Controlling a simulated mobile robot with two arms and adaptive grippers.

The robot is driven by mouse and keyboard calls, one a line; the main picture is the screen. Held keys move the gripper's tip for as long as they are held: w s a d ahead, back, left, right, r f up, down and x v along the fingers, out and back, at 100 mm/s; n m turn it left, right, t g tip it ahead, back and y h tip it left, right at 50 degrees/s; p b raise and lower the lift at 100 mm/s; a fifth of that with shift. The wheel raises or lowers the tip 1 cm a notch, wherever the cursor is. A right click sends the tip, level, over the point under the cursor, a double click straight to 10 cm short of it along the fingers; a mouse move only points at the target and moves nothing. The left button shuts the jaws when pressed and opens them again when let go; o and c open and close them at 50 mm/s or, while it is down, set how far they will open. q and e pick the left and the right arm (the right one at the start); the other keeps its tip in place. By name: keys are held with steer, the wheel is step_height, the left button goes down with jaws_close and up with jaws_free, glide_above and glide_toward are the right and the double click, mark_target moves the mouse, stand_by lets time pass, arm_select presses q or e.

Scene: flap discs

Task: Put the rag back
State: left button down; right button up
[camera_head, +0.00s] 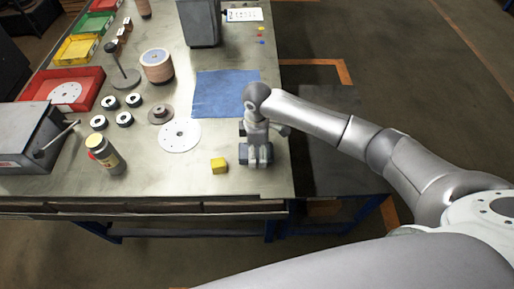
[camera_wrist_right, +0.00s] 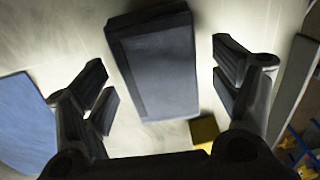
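A blue cloth, which looks like the rag (camera_head: 225,93), lies flat on the workbench; part of it shows at the left of the right wrist view (camera_wrist_right: 24,125). My right gripper (camera_head: 257,155) points down over the bench near its right edge, on the near side of the cloth and apart from it. In the wrist view its fingers (camera_wrist_right: 163,72) are spread open. A dark grey block (camera_wrist_right: 155,85) shows in the gap between them; I cannot tell whether they touch it. In the head view the gripper largely hides this block. My left gripper is not in view.
A yellow cube (camera_head: 219,166) lies left of the gripper. White disc (camera_head: 180,136), black rings, a bottle (camera_head: 104,154), a grey machine (camera_head: 35,140) and a red tray (camera_head: 88,93) are further left. A grey box (camera_head: 198,22) stands beyond the cloth. The bench's front left middle is clear.

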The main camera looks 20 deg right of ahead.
mark_target(257, 150)
steer(key=shift+r, duration=0.1)
step_height(257, 150, up, 12)
steer(key=b, duration=0.1)
steer(key=shift+b, duration=0.35)
stand_by(0.5)
